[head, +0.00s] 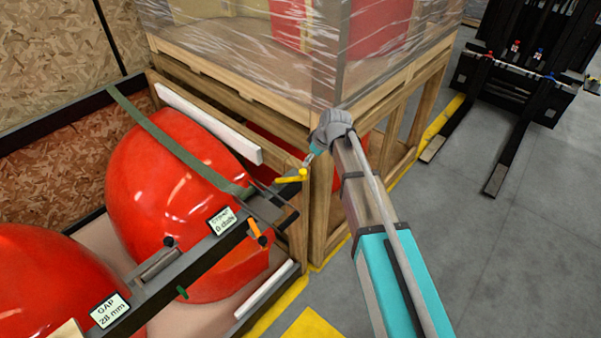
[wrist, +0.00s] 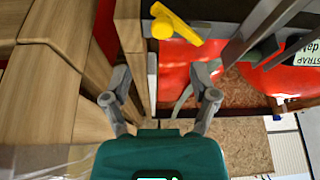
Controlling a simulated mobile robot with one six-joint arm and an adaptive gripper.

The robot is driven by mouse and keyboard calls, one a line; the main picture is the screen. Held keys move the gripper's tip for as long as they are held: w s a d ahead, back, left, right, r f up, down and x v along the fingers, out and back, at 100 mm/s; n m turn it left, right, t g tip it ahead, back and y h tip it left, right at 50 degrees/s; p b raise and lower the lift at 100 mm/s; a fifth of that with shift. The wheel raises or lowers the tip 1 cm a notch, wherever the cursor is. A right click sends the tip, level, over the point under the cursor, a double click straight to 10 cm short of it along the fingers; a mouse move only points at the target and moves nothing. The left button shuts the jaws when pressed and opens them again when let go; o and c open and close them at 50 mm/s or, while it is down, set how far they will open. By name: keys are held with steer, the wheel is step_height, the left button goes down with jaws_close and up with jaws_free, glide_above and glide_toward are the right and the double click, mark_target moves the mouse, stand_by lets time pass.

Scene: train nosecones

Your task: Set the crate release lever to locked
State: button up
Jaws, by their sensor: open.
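A yellow lever (head: 292,178) sits at the end of the dark rail, close to the corner of the wooden crate (head: 322,205). I cannot tell for sure that it is the crate release lever, and no locked mark is readable. It also shows at the top of the wrist view (wrist: 176,25), with a round hub and a handle slanting down to the right. My gripper (head: 309,158) is just above and right of the lever in the head view. In the wrist view my gripper (wrist: 162,78) has its fingers apart, nothing between them touching either, and the lever lies beyond the fingertips.
Red nosecones (head: 165,180) lie left under a green strap (head: 165,143). The dark rail (head: 200,262) carries an orange handle (head: 257,232), a strap label (head: 222,221) and a gap label (head: 109,310). Forklift forks (head: 510,150) stand at upper right. The grey floor (head: 490,260) is clear.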

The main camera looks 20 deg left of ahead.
mark_target(303, 170)
steer(key=shift+b+x, duration=3.35)
steer(key=shift+x, duration=0.6)
